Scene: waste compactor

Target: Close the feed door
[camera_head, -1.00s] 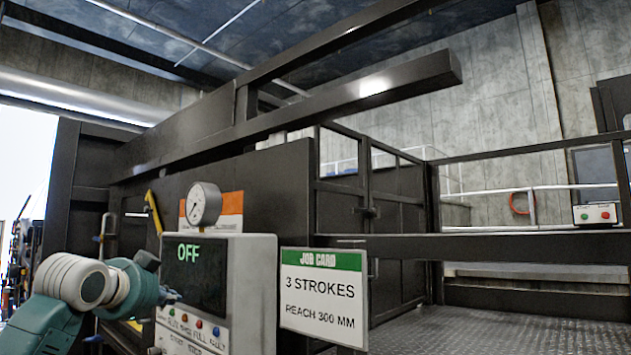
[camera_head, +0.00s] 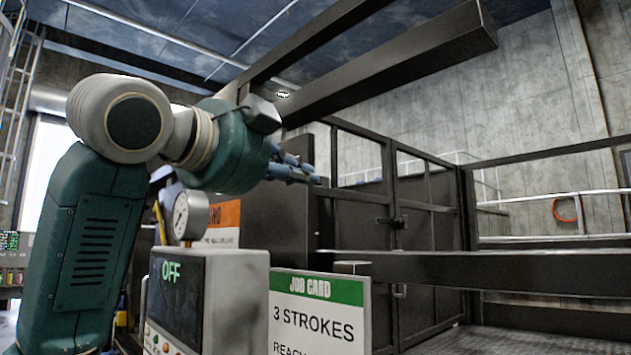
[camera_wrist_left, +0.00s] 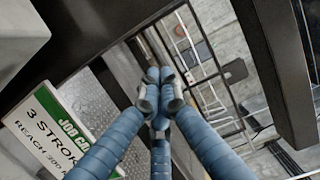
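The feed door appears to be the dark metal-framed panel door (camera_head: 425,207) beyond the control box in the head view. A latch or handle (camera_head: 393,222) sits at its left upright. I cannot tell for sure whether it stands open or closed. My left gripper (camera_head: 312,177) is raised in front of the dark housing, left of the door in the picture, and touches nothing that I can see. In the left wrist view its blue fingers (camera_wrist_left: 157,88) come together at the tips, with nothing visible between them. My right gripper is not in view.
A control box (camera_head: 222,290) reading OFF stands below my left arm, with a pressure gauge (camera_head: 188,214) above. A job card (camera_head: 318,318) reads 3 STROKES. A thick dark beam (camera_head: 400,60) crosses overhead. A horizontal rail (camera_head: 500,272) runs to the right.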

